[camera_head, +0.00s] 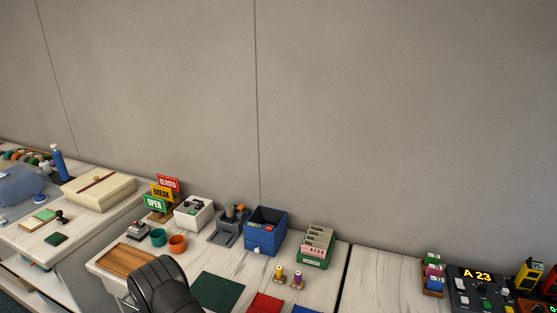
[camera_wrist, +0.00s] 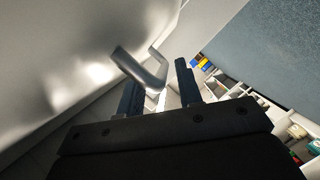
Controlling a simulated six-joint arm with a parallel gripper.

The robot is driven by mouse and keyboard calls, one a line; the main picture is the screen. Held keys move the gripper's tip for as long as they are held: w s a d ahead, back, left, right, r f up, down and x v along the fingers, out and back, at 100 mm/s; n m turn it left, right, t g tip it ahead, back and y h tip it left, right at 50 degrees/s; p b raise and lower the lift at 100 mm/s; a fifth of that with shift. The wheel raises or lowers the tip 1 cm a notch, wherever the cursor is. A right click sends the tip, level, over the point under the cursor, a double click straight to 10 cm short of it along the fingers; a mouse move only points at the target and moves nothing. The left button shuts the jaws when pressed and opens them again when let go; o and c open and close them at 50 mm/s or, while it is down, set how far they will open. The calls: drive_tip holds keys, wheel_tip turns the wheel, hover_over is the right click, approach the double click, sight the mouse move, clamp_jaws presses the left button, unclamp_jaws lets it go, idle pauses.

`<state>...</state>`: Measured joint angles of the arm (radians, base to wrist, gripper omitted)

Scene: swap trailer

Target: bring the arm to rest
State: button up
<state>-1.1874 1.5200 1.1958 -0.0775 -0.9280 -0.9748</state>
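My gripper (camera_wrist: 156,74) shows in the wrist view with its two dark fingers apart. Nothing is clearly held between them. A bent grey metal bar, like a handle (camera_wrist: 140,69), shows by the left finger and reaches across towards the gap. I cannot tell whether it touches the finger. My gripper does not show in the head view.
In the head view, the pale counter (camera_head: 330,275) holds a wooden tray (camera_head: 126,260), two cups (camera_head: 177,243), a blue box (camera_head: 266,232), a green card holder (camera_head: 314,246) and coloured mats (camera_head: 217,291). A smooth pale surface (camera_wrist: 60,60) fills the wrist view's left.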

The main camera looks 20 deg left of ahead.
drive_tip(key=shift+w+a+f, duration=0.1)
drive_tip(key=shift+w+a, duration=0.05)
drive_tip(key=shift+a, duration=0.4)
drive_tip(key=v, duration=1.7)
drive_tip(key=s+x, duration=0.1)
drive_tip(key=x, duration=1.6)
drive_tip(key=s+a+v, duration=0.1)
drive_tip(key=s+v, duration=0.1)
drive_tip(key=v, duration=0.7)
drive_tip(key=s+v, duration=0.2)
drive_tip(key=v, duration=0.7)
drive_tip(key=shift+s+a+f+n+g+h, duration=0.3)
drive_tip(key=shift+a+n+g+h, duration=0.15)
drive_tip(key=shift+a, duration=0.2)
drive_tip(key=shift+s+a+f+n+g+h, duration=0.15)
drive_tip(key=shift+s+a+n+g+h, duration=0.2)
drive_tip(key=shift+a+n+h, duration=0.25)
drive_tip(key=shift+s+a+f+n+g+h, duration=0.25)
drive_tip(key=shift+a+n+g+h, duration=0.15)
drive_tip(key=shift+a, duration=0.3)
